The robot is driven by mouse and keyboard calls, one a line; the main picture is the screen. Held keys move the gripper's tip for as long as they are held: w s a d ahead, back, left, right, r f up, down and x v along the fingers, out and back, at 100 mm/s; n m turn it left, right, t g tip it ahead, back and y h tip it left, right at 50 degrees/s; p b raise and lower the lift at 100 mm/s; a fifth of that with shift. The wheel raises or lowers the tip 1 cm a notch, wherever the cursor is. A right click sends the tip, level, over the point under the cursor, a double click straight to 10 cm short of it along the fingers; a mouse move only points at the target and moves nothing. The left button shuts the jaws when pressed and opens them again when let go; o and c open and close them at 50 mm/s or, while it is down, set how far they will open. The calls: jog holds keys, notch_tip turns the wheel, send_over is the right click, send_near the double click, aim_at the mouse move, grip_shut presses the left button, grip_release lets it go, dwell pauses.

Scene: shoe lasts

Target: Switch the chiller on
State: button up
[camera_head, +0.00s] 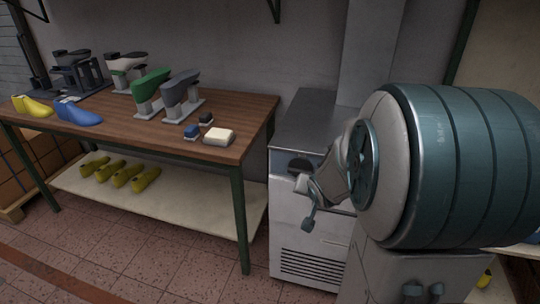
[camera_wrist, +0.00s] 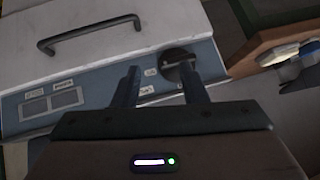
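The chiller (camera_head: 305,232) is a grey metal cabinet to the right of the workbench, with vent slots low on its front. In the wrist view its blue front panel (camera_wrist: 105,88) carries a dark round knob (camera_wrist: 179,63) with a pale pointer line and small labels to its left. The label nearest the pointer is too small to read surely. My gripper (camera_wrist: 159,70) is open and empty, its two dark fingers reaching toward the panel. The right finger overlaps the lower part of the knob; whether it touches I cannot tell. In the head view my arm hides much of the chiller.
A dark handle (camera_wrist: 90,34) sticks out above the panel. The wooden workbench (camera_head: 120,112) at left holds several shoe lasts and stands, a white block (camera_head: 219,136) and small blue and black pieces. Yellow lasts lie on its lower shelf (camera_head: 190,197). Tiled floor in front is clear.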

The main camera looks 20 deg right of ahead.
jog(key=w+d+f+m+t+y+b, duration=0.2)
jog(key=d+f+m+t+y+b, duration=0.45)
jog(key=f+m+t+b, duration=0.2)
jog(key=b+x, duration=0.1)
jog(key=x, duration=1.3)
jog(key=shift+d+r+t, duration=0.35)
jog(key=shift+d+r, duration=0.05)
jog(key=shift+r, duration=0.25)
jog(key=shift+w+h, duration=0.1)
jog(key=shift+h, duration=0.15)
grip_shut()
